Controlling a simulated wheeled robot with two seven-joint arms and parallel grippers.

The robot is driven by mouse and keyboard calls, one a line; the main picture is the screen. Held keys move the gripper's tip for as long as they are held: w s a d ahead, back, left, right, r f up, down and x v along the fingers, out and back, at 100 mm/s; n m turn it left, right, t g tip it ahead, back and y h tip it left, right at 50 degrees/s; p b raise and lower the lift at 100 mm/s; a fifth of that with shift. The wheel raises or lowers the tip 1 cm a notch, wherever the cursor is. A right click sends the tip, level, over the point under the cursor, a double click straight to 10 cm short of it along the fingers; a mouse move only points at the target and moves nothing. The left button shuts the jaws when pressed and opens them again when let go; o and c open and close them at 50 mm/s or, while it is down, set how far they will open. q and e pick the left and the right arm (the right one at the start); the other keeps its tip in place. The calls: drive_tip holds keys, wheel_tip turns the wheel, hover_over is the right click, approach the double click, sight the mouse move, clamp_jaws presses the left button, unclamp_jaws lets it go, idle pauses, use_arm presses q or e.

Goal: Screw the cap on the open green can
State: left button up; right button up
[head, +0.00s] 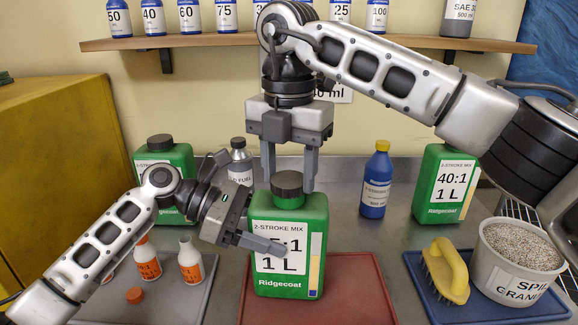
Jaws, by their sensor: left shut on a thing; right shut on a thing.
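The green can (290,270) labelled 2-stroke mix stands upright on the edge of the red mat at the centre. A black cap (287,184) sits at its top, over the neck; I cannot tell how far it is threaded. My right gripper (289,178) points down from above, with its fingers on either side of the cap, shut on it. My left gripper (264,241) reaches in from the left and is shut on the can's body. One finger lies across the front label; the other is hidden behind the can.
Two more capped green cans stand at left (178,158) and right (441,185). A blue bottle (376,182), grey bottle (240,165), yellow brush (446,270) and granule bucket (515,258) surround the mat. White bottles and an orange cap (135,295) are at left. The red mat (350,295) has free room.

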drive_tip(key=shift+f, duration=0.6)
use_arm(q)
drive_tip(key=c, duration=0.5)
use_arm(e)
drive_tip(key=m, duration=1.1)
drive_tip(key=shift+m, duration=0.3)
drive_tip(key=m, duration=0.4)
drive_tip(key=shift+m, duration=0.3)
drive_tip(key=o, duration=0.9)
drive_tip(key=shift+o, duration=0.2)
drive_tip(key=shift+r, duration=0.1)
